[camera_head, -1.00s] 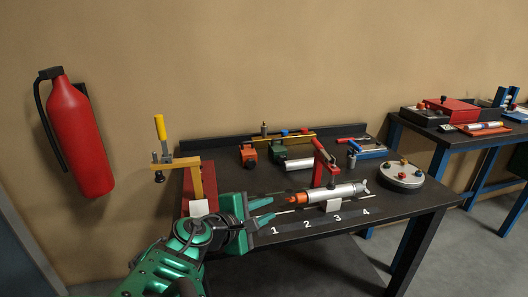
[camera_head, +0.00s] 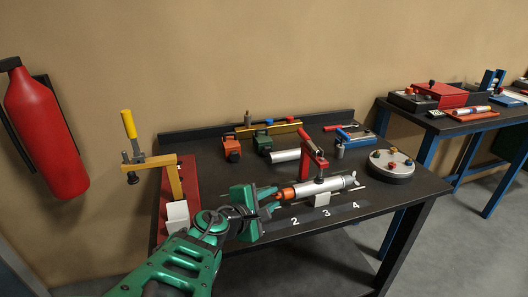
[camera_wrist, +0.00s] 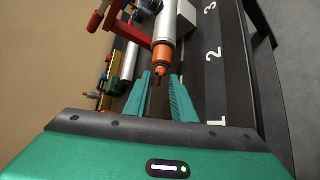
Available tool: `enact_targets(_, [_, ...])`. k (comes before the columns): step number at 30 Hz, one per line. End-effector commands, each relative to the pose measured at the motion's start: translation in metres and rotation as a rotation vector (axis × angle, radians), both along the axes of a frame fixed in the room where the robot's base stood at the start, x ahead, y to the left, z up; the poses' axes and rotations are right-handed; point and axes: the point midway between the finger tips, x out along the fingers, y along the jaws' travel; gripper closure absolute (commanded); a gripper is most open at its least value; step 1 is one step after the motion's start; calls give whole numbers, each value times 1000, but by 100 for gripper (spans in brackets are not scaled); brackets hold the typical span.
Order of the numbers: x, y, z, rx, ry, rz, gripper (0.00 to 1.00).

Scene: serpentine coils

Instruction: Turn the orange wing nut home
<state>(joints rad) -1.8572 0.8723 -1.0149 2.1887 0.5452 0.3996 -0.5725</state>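A silver cylinder (camera_head: 325,187) lies level in a clamp with a red lever handle (camera_head: 313,147). The orange wing nut (camera_head: 288,194) is on its left end, facing my gripper (camera_head: 278,199). In the wrist view the orange nut (camera_wrist: 162,67) has a thin dark stem pointing back toward my palm. My gripper's two green fingers (camera_wrist: 160,80) are open, one on each side of the stem, with their tips close to the nut. I cannot tell whether they touch it.
A red base with an orange post and yellow-handled clamp (camera_head: 172,175) stands left of my gripper. A numbered strip (camera_head: 335,213) runs along the front. Small fixtures and a grey round box (camera_head: 391,167) stand behind and right.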

Motion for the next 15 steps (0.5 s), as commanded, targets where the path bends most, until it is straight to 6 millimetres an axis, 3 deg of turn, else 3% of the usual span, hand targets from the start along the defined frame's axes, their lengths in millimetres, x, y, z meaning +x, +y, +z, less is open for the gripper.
enact_targets(2, [0, 1, 0, 0, 0, 1, 79])
enact_targets(5, [0, 1, 0, 0, 0, 1, 100])
enact_targets(15, [-1, 1, -2, 22, -86, 0, 100])
